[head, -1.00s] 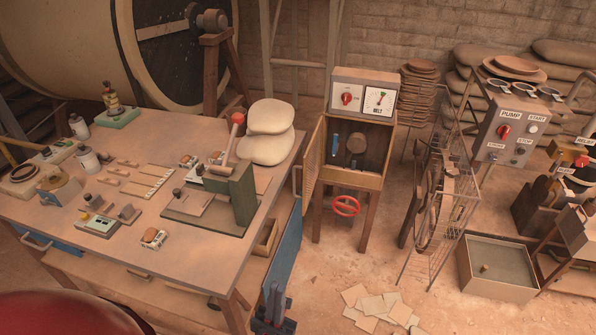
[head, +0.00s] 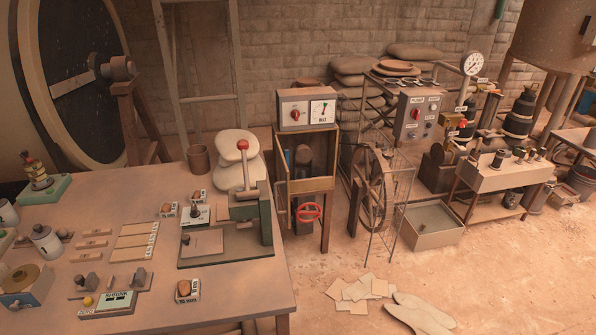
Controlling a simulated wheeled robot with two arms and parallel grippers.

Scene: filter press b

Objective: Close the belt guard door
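The belt guard cabinet (head: 308,110) stands on legs behind the right end of the workbench. Its top panel has a red knob (head: 296,115) and a dial marked BELT (head: 321,112). The front shows a dark interior with a pulley and a blue part inside. The door (head: 282,172) appears as a narrow light-wood frame along the left side of the opening, seen nearly edge-on and standing open. Its exact angle is hard to tell. A red handwheel (head: 309,212) is below the opening. Neither of my grippers is in view.
A wire rack with a wheel (head: 372,190) and an open box (head: 432,225) stand right of the cabinet.

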